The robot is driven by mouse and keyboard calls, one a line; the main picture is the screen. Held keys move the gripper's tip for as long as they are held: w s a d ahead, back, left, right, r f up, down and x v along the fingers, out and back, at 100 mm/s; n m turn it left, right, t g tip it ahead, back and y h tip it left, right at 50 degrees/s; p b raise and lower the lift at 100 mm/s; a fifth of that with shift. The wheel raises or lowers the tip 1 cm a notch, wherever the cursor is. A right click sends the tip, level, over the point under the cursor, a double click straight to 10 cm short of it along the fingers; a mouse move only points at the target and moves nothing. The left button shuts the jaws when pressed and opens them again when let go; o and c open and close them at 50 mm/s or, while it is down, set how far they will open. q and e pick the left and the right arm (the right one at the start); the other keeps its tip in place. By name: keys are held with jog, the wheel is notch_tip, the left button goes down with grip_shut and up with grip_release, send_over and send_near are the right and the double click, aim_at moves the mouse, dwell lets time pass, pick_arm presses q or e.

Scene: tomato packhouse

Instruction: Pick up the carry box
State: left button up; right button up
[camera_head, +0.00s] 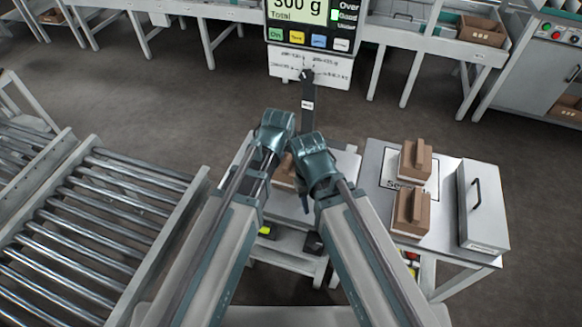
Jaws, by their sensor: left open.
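A brown carry box (283,177) sits on the pale scale table in the middle, mostly hidden by my arms. My left gripper (284,154) is at the end of the left arm, over or close beside this box. It is open; whether it touches the box cannot be seen. My right arm ends close beside it at a teal joint (316,162), and its jaws cannot be made out. Two more brown boxes with upright handles, a far one (415,160) and a near one (411,213), stand on the table at the right.
A scale display (311,14) reading 300 g stands on a dark post (308,95) behind my grippers. A grey case with a handle (483,211) is on the right table (450,165). A roller conveyor (85,235) lies at left. Open floor lies beyond.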

pick_arm(q)
jog(key=shift+f, duration=0.15)
jog(key=shift+c, duration=0.2)
pick_arm(e)
jog(key=shift+f, duration=0.15)
pick_arm(q)
grip_shut()
jog(key=shift+r, duration=0.25)
pick_arm(e)
jog(key=shift+r, duration=0.25)
